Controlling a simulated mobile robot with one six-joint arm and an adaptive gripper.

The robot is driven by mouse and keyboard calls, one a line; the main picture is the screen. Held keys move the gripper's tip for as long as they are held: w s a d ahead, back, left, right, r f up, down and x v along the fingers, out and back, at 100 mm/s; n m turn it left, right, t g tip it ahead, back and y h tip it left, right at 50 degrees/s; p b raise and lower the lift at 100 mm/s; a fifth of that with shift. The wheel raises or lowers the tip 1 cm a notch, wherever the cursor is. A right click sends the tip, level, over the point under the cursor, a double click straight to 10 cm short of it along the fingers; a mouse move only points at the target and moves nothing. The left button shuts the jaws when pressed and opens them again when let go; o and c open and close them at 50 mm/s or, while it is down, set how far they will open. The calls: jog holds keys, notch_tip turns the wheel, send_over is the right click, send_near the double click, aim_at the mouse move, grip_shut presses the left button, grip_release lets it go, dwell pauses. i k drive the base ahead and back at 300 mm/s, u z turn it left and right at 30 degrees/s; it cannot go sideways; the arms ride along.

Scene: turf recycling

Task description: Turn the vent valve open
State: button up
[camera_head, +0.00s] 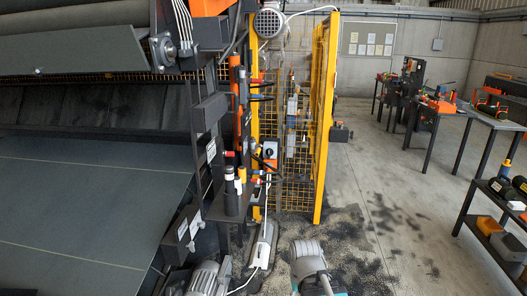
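A column of pipes and small fittings (235,90) with red and orange parts stands beside the large machine, left of the yellow mesh guard. A small red part (229,154) sticks out lower on this column. An orange and grey box (268,153) with a dark round face is mounted just right of it. I cannot tell which of these parts is the vent valve, or its position; they are too small. Part of my arm shows at the bottom centre, below and right of these fittings and apart from them. My gripper is not in view.
A yellow-framed mesh guard (324,120) stands right of the fittings. Bottles with yellow and red tops (230,186) stand on a dark bracket. A grey motor (203,278) is at the bottom left. The concrete floor (385,210) is open to the right, before the workbenches (440,105).

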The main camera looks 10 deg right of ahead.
aim_at(259, 146)
jog(key=z, duration=0.2)
jog(key=i, duration=1.4)
jog(key=z, duration=0.05)
